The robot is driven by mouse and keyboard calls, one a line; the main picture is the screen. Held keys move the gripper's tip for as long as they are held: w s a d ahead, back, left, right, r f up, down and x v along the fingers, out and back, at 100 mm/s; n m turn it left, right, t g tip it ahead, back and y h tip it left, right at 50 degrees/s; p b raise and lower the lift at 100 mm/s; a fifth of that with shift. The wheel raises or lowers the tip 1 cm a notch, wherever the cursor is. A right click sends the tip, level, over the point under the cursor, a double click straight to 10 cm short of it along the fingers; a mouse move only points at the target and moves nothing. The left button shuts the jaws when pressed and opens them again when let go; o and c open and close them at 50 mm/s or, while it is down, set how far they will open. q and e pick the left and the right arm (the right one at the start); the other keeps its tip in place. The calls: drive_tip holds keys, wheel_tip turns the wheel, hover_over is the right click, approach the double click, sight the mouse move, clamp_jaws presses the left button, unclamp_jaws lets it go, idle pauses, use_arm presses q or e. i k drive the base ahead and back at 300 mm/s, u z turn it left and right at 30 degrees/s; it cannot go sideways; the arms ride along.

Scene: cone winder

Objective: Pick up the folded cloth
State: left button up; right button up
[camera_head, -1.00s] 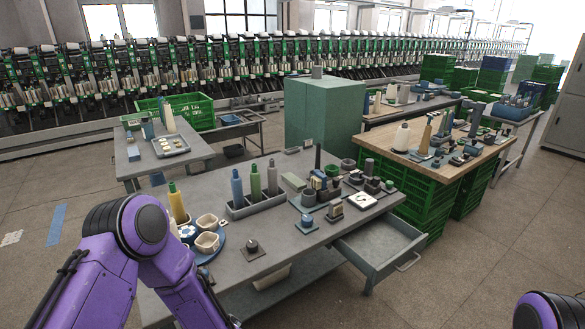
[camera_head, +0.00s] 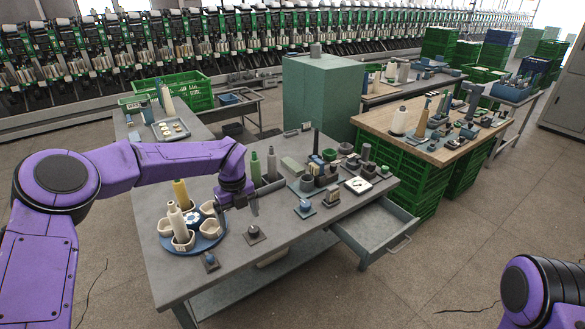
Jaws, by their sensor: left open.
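I cannot make out the folded cloth for certain. A small flat pale-green piece (camera_head: 292,166) lies on the grey table, right of the upright bottles, and may be it. My left arm reaches in from the left over the table. My left gripper (camera_head: 238,203) points down above the table, between the round blue tray and the bottles, left of the green piece and apart from it. It is open and I see nothing held in it. Only a purple part of my right arm shows at the lower right; its gripper is out of view.
The round blue tray (camera_head: 208,240) holds pale cups and cones. Upright bottles (camera_head: 271,163) stand behind my left gripper. Small parts crowd the table's right half. An open drawer (camera_head: 378,236) juts out at the front right.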

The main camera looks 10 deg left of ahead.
sight(294, 168)
drive_tip(key=i, duration=2)
